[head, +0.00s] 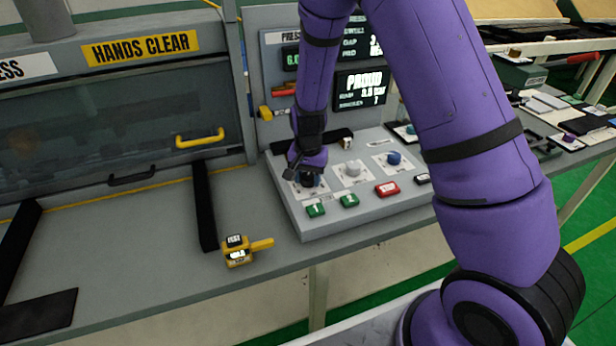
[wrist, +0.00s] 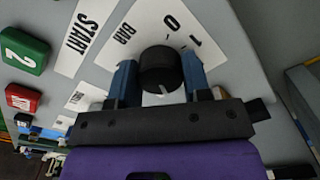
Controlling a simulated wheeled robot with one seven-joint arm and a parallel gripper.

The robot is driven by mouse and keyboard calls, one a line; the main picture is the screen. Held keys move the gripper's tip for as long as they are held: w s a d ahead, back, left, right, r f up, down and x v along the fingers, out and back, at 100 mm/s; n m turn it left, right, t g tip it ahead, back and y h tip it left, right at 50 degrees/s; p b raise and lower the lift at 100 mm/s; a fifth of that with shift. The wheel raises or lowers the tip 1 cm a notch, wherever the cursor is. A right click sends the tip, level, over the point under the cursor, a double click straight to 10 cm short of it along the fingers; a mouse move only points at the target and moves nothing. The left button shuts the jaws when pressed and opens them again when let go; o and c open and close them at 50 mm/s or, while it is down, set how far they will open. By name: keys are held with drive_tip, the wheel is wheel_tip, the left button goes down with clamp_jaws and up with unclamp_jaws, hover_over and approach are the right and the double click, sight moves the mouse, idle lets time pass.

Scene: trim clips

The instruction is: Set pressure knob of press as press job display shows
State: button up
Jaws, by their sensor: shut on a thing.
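My gripper (head: 307,172) is shut on a black knob at the left of the control panel (head: 335,218). In the wrist view its two blue fingers (wrist: 158,82) stand on either side of the black knob (wrist: 160,66). A white mark shows on the knob's lower edge. The knob's plate (wrist: 135,22) reads BAR, with 0 and 1 at its far side; the rest of the scale is hidden. A dark display (head: 362,88) behind my arm shows white text and numbers, too small to read surely. A second display (head: 376,42) above it is partly covered by my arm.
A white knob (head: 352,168) and a blue knob (head: 393,158) sit to the right on the panel. Green buttons (head: 349,201) and a red button (head: 387,188) line its front. A yellow device (head: 237,255) lies on the bench. The press window with its yellow handle (head: 200,138) is left.

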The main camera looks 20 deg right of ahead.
sight(308, 176)
drive_tip(key=n, duration=0.5)
drive_tip(key=shift+n, duration=0.4)
idle(0.3)
drive_tip(key=o, duration=0.9)
wheel_tip(308, 176, up, 11)
idle(0.4)
